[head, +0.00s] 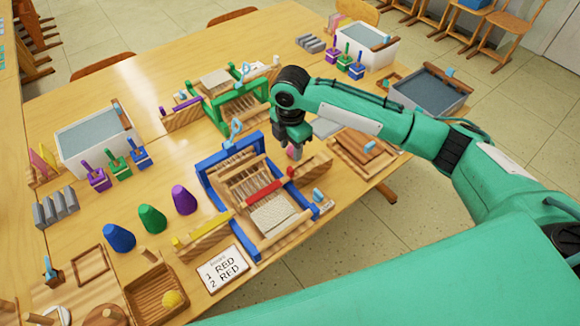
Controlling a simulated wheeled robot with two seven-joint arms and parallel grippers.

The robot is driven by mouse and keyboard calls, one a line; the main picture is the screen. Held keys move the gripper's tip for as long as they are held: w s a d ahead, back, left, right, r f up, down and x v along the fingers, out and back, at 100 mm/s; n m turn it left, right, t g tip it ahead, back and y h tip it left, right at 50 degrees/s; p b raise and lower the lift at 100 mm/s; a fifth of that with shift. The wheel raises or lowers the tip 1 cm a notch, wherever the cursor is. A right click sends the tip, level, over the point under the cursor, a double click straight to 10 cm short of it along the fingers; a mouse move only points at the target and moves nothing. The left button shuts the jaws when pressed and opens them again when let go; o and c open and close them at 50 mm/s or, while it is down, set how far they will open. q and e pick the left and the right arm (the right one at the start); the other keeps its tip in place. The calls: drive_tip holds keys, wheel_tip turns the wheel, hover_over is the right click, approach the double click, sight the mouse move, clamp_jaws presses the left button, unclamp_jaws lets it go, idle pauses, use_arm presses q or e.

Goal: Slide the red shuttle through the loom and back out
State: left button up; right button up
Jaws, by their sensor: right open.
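The blue-framed loom (252,238) stands on the table in the middle of the view, with pale woven cloth (273,214) at its near end. The red shuttle (262,194) lies slantwise across the loom's threads, its right end near the loom's right side. I cannot tell how far it passes between the threads. My right gripper (294,152) points down just beyond the right end of the red shuttle, open and apart from it. A small pinkish patch shows at its fingertips; I cannot tell what it is. My left gripper is not in view.
A card (223,269) reads "1 RED 2 RED". A green loom (237,104) stands behind. Coloured cones (152,218) stand to the left, a wooden tray (370,150) to the right.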

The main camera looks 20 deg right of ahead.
sight(291, 169)
wheel_tip(291, 169, down, 10)
drive_tip(key=shift+f+p, duration=0.1)
drive_tip(key=shift+p, duration=0.5)
